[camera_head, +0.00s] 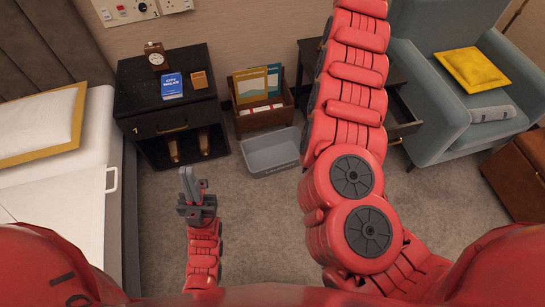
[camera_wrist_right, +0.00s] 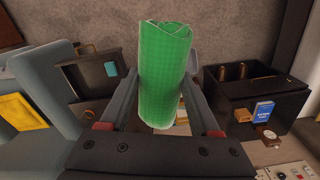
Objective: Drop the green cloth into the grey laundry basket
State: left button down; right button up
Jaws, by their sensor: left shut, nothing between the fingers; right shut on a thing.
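The green cloth (camera_wrist_right: 165,75) is a rolled cylinder, upright in the right wrist view. My right gripper (camera_wrist_right: 163,95) is shut on it, with one finger at each side. In the head view my right arm reaches up past the top edge, so its gripper and the cloth do not show there. The grey laundry basket (camera_head: 271,154) stands on the carpet at the middle of the head view, just left of my right arm, and looks empty. My left gripper (camera_head: 187,178) is shut and empty, to the left of and nearer than the basket.
A black nightstand (camera_head: 165,125) holds a blue book (camera_head: 172,86) and a small clock (camera_head: 156,55). A wooden crate (camera_head: 262,113) with books stands behind the basket. An open drawer (camera_head: 404,115) and a blue armchair (camera_head: 440,85) are on the right. Carpet in front of the basket is clear.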

aim_at(278, 159)
jog(key=i+j+z, duration=0.35)
jog(key=i+j, duration=0.25)
jog(key=i+j+z, duration=0.35)
jog(key=i+j, duration=0.3)
jog(key=j, duration=0.15)
